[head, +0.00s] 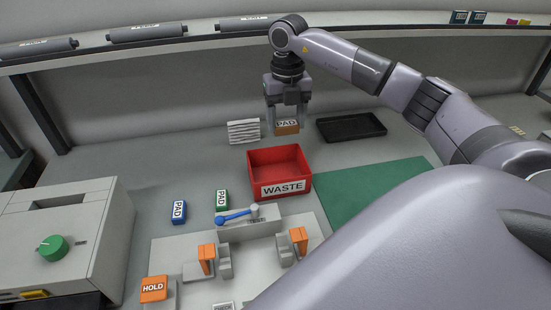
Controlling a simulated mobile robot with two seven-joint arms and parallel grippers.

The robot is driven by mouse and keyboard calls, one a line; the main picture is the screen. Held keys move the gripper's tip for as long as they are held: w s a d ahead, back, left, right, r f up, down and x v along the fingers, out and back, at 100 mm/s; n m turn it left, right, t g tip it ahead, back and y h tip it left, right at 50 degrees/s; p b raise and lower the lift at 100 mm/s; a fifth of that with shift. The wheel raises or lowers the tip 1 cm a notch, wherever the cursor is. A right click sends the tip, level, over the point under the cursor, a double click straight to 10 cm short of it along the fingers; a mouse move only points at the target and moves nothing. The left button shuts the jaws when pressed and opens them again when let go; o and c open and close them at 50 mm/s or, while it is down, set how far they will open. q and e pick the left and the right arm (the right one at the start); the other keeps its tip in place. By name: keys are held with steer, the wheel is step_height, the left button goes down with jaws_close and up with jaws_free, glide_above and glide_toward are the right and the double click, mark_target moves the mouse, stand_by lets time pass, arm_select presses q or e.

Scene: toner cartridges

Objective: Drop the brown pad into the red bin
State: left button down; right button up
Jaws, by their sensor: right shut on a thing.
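The brown pad (287,129) has a white label reading PAD. My right gripper (286,122) is shut on it and holds it up behind the red bin. The red bin (284,188) is an open box with a white WASTE label on its front, standing on the worktop. In the picture the pad shows just above the bin's back rim; the exact height and distance between them are hard to tell. The bin's floor looks bare where I can see it. My left gripper is not in view.
A striped white stack (243,131) and a black tray (351,127) flank the pad. A blue pad (179,212), a green pad (222,200) and a grey fixture (190,255) with a blue lever are in front. A shelf (110,50) with grey cartridges runs behind.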

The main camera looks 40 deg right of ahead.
mark_target(286, 134)
steer(key=shift+f+b, duration=1.9)
steer(key=shift+f, duration=0.5)
steer(key=o, duration=1.1)
steer(key=shift+r, duration=0.1)
